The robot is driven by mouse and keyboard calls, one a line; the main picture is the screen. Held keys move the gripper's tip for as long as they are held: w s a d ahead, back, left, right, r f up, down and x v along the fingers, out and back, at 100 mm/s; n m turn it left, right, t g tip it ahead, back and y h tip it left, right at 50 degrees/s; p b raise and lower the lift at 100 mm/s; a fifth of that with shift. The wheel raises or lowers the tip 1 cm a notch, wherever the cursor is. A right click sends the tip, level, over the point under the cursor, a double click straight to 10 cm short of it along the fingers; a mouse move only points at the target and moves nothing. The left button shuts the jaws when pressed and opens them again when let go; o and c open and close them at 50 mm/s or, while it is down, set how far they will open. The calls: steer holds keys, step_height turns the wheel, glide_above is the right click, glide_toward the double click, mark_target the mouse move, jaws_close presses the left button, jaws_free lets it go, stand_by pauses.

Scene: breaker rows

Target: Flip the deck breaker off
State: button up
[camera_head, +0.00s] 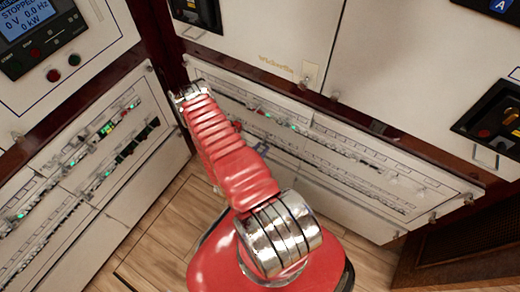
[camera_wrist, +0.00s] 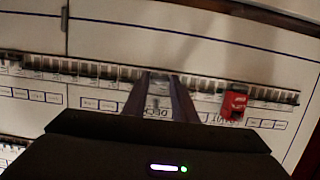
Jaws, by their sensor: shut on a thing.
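In the wrist view my gripper (camera_wrist: 162,82) reaches to a long row of small breakers (camera_wrist: 100,72) on a pale panel. Its two dark fingers are close together, shut on a breaker lever in the row, which they largely hide. A label (camera_wrist: 158,104) shows between the fingers, but I cannot read it surely, so I cannot tell whether this is the deck breaker. In the head view the breaker panel (camera_head: 340,178) is low on the facing wall, behind my red arm, and my gripper cannot be made out clearly.
A red block (camera_wrist: 233,103) sits on the row to the right of my fingers. Another breaker panel (camera_head: 85,150) with green lights stands at left, below a control display (camera_head: 28,22). White cabinet doors (camera_head: 420,70) are above. Wooden floor (camera_head: 150,245) shows at lower left.

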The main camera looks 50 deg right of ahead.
steer(key=shift+s+f+h, duration=0.1)
steer(key=shift+f+h, duration=0.4)
steer(key=shift+h, duration=0.5)
steer(key=shift+d, duration=0.1)
steer(key=o, duration=1)
steer(key=shift+o, duration=0.2)
steer(key=s+a, duration=0.1)
steer(key=a, duration=1.2)
steer(key=shift+a+r, duration=0.2)
steer(key=shift+a, duration=0.2)
